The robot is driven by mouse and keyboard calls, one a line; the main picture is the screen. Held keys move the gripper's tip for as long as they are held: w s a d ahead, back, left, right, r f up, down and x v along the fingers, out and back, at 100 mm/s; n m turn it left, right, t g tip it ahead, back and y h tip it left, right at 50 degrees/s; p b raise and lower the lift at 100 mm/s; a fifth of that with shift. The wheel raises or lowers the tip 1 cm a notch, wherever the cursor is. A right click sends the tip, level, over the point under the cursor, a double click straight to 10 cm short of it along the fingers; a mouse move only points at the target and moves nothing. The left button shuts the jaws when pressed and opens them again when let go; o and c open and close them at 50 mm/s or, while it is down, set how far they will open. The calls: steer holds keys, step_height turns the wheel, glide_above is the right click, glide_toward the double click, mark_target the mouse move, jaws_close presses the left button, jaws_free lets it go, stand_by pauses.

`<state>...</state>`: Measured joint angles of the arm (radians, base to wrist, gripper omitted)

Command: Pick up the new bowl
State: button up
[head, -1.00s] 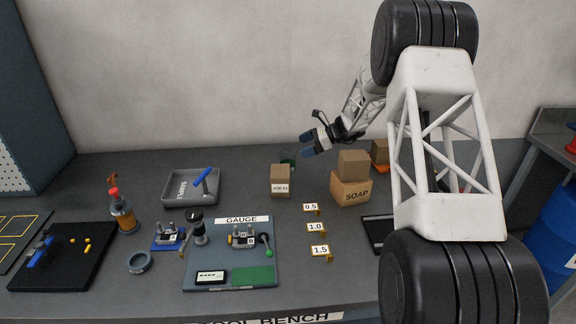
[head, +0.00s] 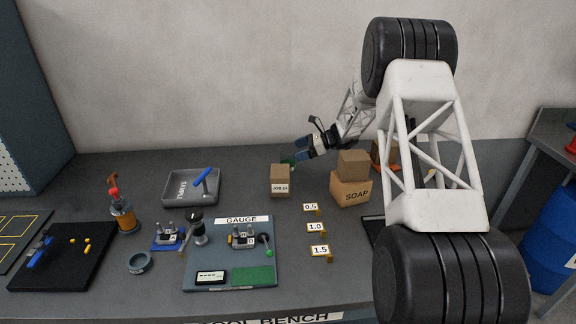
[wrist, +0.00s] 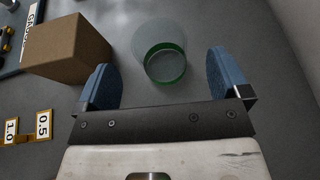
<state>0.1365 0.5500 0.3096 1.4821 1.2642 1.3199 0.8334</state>
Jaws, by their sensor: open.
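A round, clear vessel with a green band (wrist: 165,66) stands between and beyond my fingers in the wrist view; it looks like the bowl. In the head view only a small green piece (head: 287,161) of it shows, behind the JOB box and beside my fingers. My gripper (wrist: 160,62) is open and empty, with a blue pad on each side of the vessel and not visibly touching it. My gripper also shows in the head view (head: 300,149), above the back of the bench. A small grey round dish (head: 140,263) sits at the bench's front left, its label unreadable.
The cardboard JOB box (head: 280,181) stands close to my left finger in the wrist view (wrist: 68,48). The SOAP box (head: 350,189) has another box stacked on it.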

mark_target(288, 154)
steer(key=shift+a+f, duration=0.1)
steer(key=shift+a, duration=0.15)
steer(key=shift+x, duration=2.55)
steer(key=shift+f, duration=0.15)
steer(key=c, duration=1)
steer(key=shift+c, duration=0.2)
step_height(288, 154, up, 10)
